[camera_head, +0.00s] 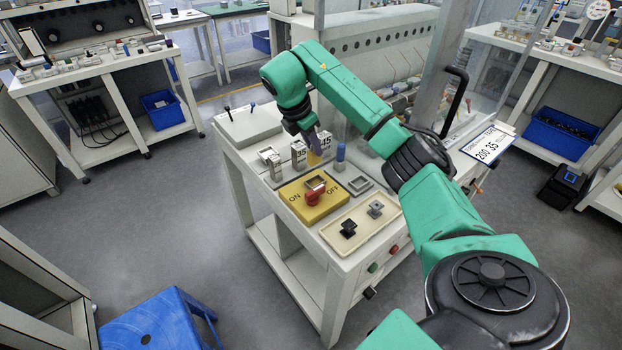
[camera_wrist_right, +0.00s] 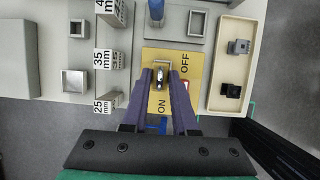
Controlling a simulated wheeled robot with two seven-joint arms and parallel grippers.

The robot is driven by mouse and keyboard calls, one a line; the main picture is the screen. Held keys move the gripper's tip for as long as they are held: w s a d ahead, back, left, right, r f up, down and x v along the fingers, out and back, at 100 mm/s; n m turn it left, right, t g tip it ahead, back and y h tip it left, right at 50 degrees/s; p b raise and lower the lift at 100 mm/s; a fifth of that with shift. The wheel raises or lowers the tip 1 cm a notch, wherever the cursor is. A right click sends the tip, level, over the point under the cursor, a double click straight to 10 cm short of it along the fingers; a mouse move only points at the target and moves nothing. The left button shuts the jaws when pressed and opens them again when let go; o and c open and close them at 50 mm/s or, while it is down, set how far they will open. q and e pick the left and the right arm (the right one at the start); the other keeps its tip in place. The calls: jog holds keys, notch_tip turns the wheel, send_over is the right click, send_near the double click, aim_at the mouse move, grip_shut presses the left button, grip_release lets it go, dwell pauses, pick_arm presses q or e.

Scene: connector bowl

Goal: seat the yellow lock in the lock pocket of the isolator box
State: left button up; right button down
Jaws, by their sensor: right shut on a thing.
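The yellow isolator box (camera_head: 331,207), marked ON and OFF, lies on the workbench; it also shows in the right wrist view (camera_wrist_right: 151,105). A square metal-rimmed pocket (camera_head: 314,183) and a red handle (camera_head: 316,198) are on its top. My right gripper (camera_head: 314,149) is above and behind the box in the head view. It is shut on the yellow lock (camera_head: 313,159), which hangs below the fingers, apart from the box. In the right wrist view, the fingers (camera_wrist_right: 164,80) flank the lock, and they and the lock partly cover the box top. My left gripper is not in view.
Blocks marked in mm (camera_head: 299,154) stand in a row behind the box. A blue-topped post (camera_head: 340,156) and a grey square frame (camera_head: 360,185) are close by. A beige tray (camera_head: 350,246) with a black (camera_head: 348,228) and a grey connector (camera_head: 376,209) lies in front.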

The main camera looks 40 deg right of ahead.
aim_at(314, 165)
jog(key=f, duration=0.2)
jog(key=f+p, duration=0.1)
jog(key=f, duration=0.4)
jog(key=shift+s+f, duration=0.15)
jog(key=shift+s, duration=0.1)
jog(key=shift+w+f, duration=0.1)
jog(key=shift+f, duration=0.05)
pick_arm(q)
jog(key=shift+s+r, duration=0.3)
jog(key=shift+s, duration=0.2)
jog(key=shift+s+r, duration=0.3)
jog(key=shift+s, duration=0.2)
pick_arm(e)
jog(key=c, duration=0.7)
grip_release()
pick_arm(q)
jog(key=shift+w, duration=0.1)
